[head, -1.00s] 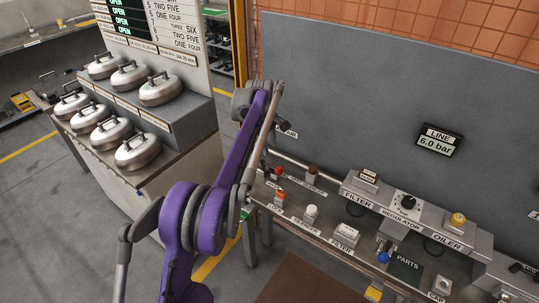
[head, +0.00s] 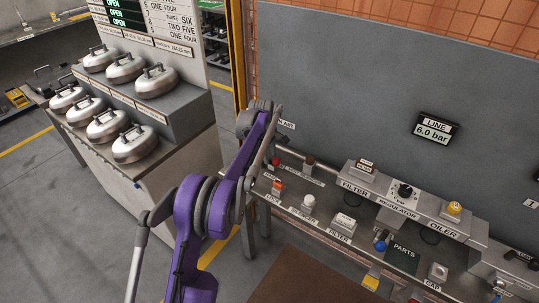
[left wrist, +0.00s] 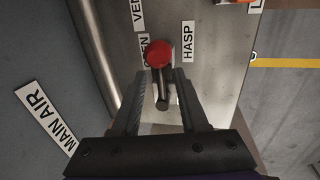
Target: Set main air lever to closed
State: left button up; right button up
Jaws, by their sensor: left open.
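The main air lever has a round red knob (left wrist: 159,54) on a dark stem, in the left wrist view. The knob covers part of the OPEN label (left wrist: 145,47), with the HASP label (left wrist: 188,41) to its right. My left gripper (left wrist: 160,80) is open, its fingers on either side of the stem below the knob; I cannot tell whether they touch it. The red knob also shows small in the head view (head: 276,162), beside my purple arm. The MAIN AIR sign (left wrist: 46,117) is left of the lever. My right gripper is out of view.
An orange-red lock (head: 277,187) sits on the bench just in front of the lever. The filter, regulator and oiler unit (head: 400,205) stands to the right. The grey back panel (head: 350,90) rises behind. A stand with several lidded pots (head: 134,145) is on the left.

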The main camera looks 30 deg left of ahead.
pick_arm(q)
grip_shut()
dwell(1.4)
